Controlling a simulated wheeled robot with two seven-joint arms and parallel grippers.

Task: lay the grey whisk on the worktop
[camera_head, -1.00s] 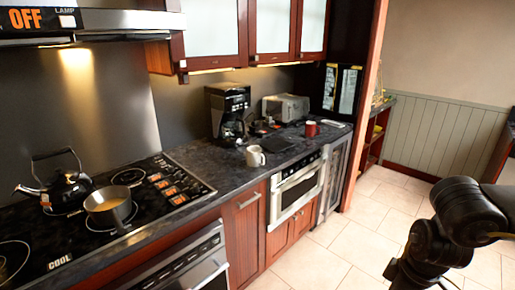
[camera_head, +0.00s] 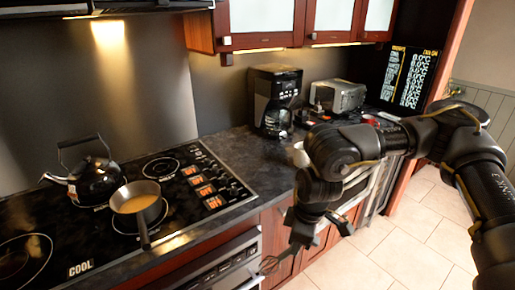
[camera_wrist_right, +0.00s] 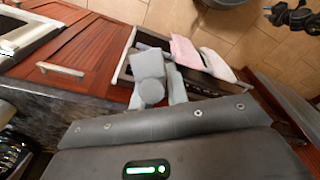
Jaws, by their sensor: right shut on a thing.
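The grey whisk (camera_head: 268,265) shows in the head view as a small wire shape below my right gripper (camera_head: 300,238). The right gripper is shut on it and holds it in front of the cabinet fronts, below the worktop edge. In the right wrist view, pale grey blocky parts (camera_wrist_right: 150,75) show beyond the wrist; the whisk is not clear there. The dark worktop (camera_head: 245,165) lies behind the right arm, partly hidden by it. A black jointed part at the top right of the wrist view looks like my left gripper (camera_wrist_right: 290,18); its jaws are unclear.
A pan (camera_head: 137,200) and a kettle (camera_head: 95,182) stand on the hob. A coffee maker (camera_head: 274,100) and a toaster (camera_head: 338,96) stand at the back.

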